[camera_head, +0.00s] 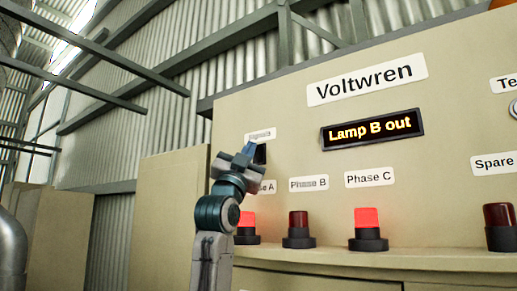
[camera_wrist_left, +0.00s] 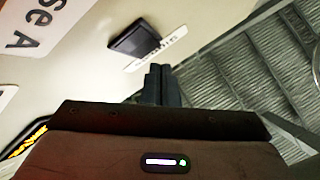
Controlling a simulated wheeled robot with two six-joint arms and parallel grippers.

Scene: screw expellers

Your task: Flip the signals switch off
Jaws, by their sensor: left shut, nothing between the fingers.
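The black signals switch (camera_head: 261,154) sits on the beige panel under a small label (camera_head: 260,135), partly hidden behind my left gripper (camera_head: 249,149). In the left wrist view the dark switch (camera_wrist_left: 134,40) lies beyond the fingertips, up and to the left. Its small label (camera_wrist_left: 157,48) lies between the switch and my left gripper (camera_wrist_left: 160,70) in that picture. The left fingers are shut together and empty, close to the panel. I cannot tell whether they touch it. Which way the switch is tipped is not clear. My right gripper is not in view.
The panel's display (camera_head: 372,129) reads "Lamp B out". The Phase A lamp (camera_head: 246,220) and Phase C lamp (camera_head: 367,218) glow red. The Phase B lamp (camera_head: 298,221) and the right-hand lamp (camera_head: 499,215) are dark. The lamps stand on a ledge below the switch.

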